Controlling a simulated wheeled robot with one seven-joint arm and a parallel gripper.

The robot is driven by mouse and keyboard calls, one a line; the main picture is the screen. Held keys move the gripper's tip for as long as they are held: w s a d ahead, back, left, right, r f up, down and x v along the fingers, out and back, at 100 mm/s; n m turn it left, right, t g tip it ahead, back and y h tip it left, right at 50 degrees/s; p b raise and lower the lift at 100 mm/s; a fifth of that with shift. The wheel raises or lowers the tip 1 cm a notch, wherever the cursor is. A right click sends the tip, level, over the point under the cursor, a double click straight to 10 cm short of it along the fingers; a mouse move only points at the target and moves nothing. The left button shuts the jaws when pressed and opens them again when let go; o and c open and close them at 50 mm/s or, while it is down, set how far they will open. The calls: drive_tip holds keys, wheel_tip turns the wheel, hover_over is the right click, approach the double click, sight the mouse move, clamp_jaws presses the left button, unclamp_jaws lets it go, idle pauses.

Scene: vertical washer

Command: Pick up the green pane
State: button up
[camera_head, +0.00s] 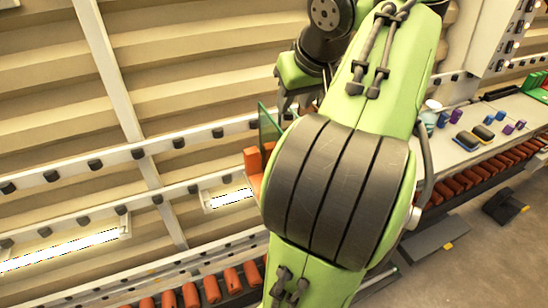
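The green pane (267,128) is a thin, see-through sheet standing upright near the middle of the head view. Its right part is hidden behind my arm. My gripper (287,103) points down just right of the pane's top edge. The gripper's fingers are dark and partly hidden by my arm. I cannot tell whether they touch the pane or how far apart they are.
Orange supports (253,162) stand at the pane's lower left. A roller conveyor (212,290) runs along the bottom. White rails (120,155) with black knobs cross the left. At right, a table (488,125) holds a white jar (430,112) and small blue and purple blocks.

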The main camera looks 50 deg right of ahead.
drive_tip(key=b+x, duration=0.3)
drive_tip(key=x, duration=0.2)
drive_tip(key=b+x, duration=0.3)
drive_tip(key=x, duration=0.2)
drive_tip(key=shift+s+a+f+b, duration=0.15)
drive_tip(key=shift+a+f+b, duration=0.05)
drive_tip(key=shift+b, duration=0.15)
drive_tip(key=b+x, duration=0.2)
drive_tip(key=x, duration=0.3)
drive_tip(key=shift+w, duration=0.25)
drive_tip(key=shift+f, duration=0.25)
drive_tip(key=shift+d, duration=0.1)
clamp_jaws()
idle(0.6)
